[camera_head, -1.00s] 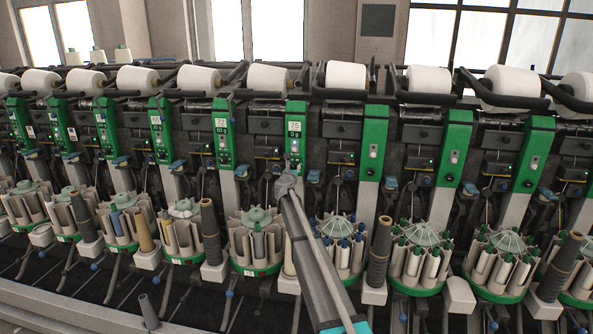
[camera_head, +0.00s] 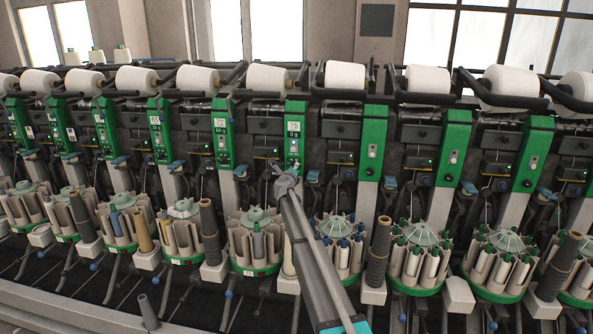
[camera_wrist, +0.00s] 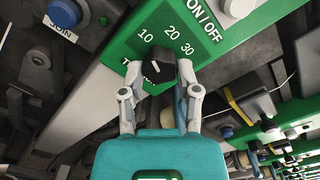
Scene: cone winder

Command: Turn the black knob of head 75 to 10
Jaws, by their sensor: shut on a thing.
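The black knob (camera_wrist: 161,72) sits on a green panel with the marks 10, 20 and 30 and the words ON/OFF. My gripper (camera_wrist: 158,78) has its two grey fingers around the knob, one on each side, shut on it. A short white line shows on the knob's face; which mark it points at is hard to tell. In the head view, head 75 (camera_head: 294,132) has a green panel with a label reading 75. My gripper (camera_head: 279,171) is at the lower part of that panel, where the knob cannot be made out.
A blue button (camera_wrist: 64,13) marked JOIN lies left of the panel in the wrist view. Neighbouring green heads, such as head 72 (camera_head: 221,135), stand on both sides. Bobbin magazines (camera_head: 255,242) and dark cones (camera_head: 379,252) stand below, close to my arm.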

